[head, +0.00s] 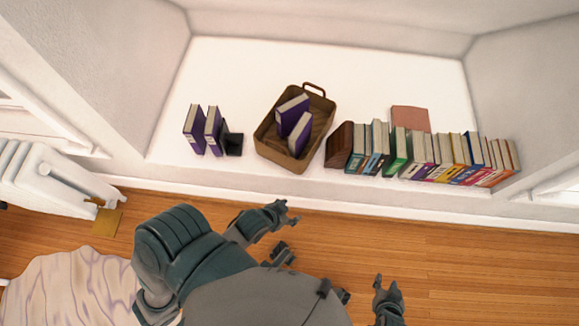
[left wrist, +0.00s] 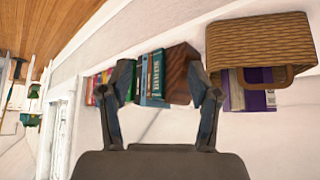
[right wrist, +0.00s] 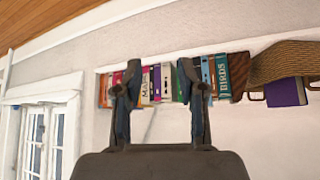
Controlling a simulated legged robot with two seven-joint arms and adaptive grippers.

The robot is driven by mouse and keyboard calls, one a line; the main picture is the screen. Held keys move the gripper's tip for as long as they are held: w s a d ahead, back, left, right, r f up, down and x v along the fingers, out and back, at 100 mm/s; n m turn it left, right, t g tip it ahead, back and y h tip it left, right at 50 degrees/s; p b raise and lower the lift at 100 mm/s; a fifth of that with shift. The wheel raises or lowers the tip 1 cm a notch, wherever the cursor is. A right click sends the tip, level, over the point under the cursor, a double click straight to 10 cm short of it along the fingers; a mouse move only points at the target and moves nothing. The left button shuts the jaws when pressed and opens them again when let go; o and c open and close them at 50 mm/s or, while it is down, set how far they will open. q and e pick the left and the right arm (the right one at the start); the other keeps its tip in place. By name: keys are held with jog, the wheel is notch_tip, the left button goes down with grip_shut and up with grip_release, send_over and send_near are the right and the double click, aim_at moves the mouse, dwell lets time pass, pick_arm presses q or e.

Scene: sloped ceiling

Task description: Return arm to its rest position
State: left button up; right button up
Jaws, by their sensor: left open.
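My left gripper (head: 287,214) is over the wooden floor in front of the white ledge, apart from everything on it. In the left wrist view its fingers (left wrist: 161,80) are spread with nothing between them. My right gripper (head: 381,287) is lower and further right in the head view, also over the floor. In the right wrist view its fingers (right wrist: 161,82) are spread and empty. My upper left arm and torso cover part of the floor, and the forearms are mostly hidden.
A brown basket (head: 321,141) holding two purple books stands on the white ledge (head: 250,75). Purple books (head: 194,130) stand with a black bookend (head: 233,144) to its left. A long book row (head: 420,161) stands to its right. A white radiator (head: 50,185) is at left.

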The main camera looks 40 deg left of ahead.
pick_arm(q)
jog(key=shift+d, duration=0.15)
pick_arm(e)
jog(key=shift+d, duration=0.15)
pick_arm(q)
jog(key=s+a+f+g+p, duration=0.1)
jog(key=s+f+g+p, duration=0.1)
jog(key=f, duration=0.5)
jog(key=s+a+f+g+p, duration=0.1)
jog(key=s+f+p, duration=0.3)
jog(key=s+f, duration=0.2)
jog(key=s+a+f+g+y+p, duration=0.1)
jog(key=s+f+g+p, duration=0.1)
jog(key=f, duration=0.6)
jog(key=shift+s+f+g+p, duration=0.15)
jog(key=shift+s+g+p, duration=0.15)
jog(key=shift+s+p, duration=0.7)
pick_arm(e)
jog(key=s+d+f+g, duration=0.1)
jog(key=s+f+g, duration=0.1)
jog(key=s+f, duration=0.2)
jog(key=s+d+f+g, duration=0.1)
jog(key=s+f, duration=0.3)
jog(key=f, duration=0.6)
jog(key=s+f+g+h, duration=0.1)
jog(key=s+f+g, duration=0.1)
jog(key=f, duration=0.5)
jog(key=shift+s+d+f+g, duration=0.15)
jog(key=shift+s+d+g, duration=0.2)
jog(key=shift+s, duration=0.55)
